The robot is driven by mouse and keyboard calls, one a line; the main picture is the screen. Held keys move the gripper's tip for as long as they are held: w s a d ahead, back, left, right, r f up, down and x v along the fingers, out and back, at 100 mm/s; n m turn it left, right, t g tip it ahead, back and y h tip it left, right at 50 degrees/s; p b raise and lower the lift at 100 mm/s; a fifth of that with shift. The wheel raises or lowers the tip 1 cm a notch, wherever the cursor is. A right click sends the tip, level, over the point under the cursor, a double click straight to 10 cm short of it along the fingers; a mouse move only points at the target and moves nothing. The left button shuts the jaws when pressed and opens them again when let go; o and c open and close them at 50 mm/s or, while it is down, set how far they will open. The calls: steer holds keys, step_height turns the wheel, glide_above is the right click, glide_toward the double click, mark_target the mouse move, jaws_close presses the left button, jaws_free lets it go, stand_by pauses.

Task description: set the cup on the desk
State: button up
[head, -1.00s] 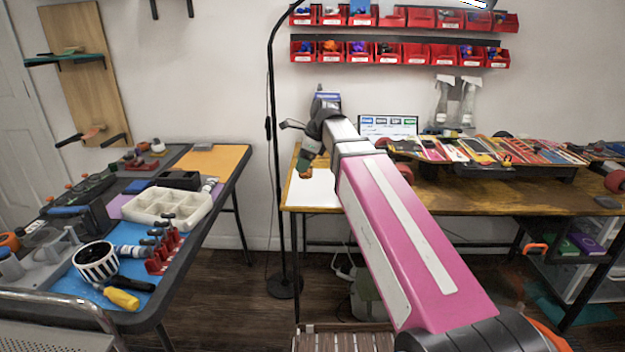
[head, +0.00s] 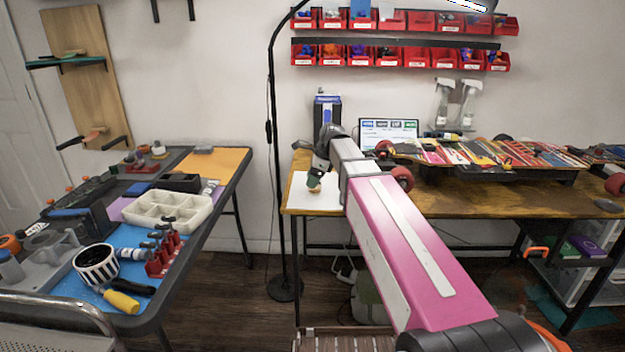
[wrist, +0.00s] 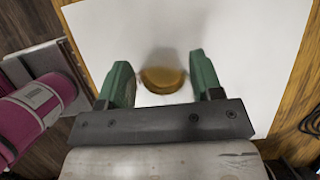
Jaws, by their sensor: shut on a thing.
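My gripper (head: 314,182) is low over the white sheet at the left end of the wooden desk (head: 440,203). In the wrist view its two green fingers (wrist: 161,75) are on either side of a small round amber-brown cup (wrist: 163,80). The gripper is shut on this cup. In the head view only a small tan bit of the cup (head: 314,190) shows below the fingers. White sheet (wrist: 235,50) lies under it. I cannot tell whether the cup touches the sheet.
A laptop-like screen (head: 389,130), a dark blue box (head: 327,108) and a skateboard deck (head: 500,155) stand on the desk. A lamp pole (head: 272,160) rises left of it. The left table holds a striped container (head: 96,264), a white tray (head: 160,208) and tools. The sheet around the cup is clear.

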steer(key=shift+f, duration=0.15)
steer(key=o, duration=0.9)
steer(key=shift+f, duration=0.1)
steer(key=shift+o, duration=0.2)
steer(key=v, duration=1.2)
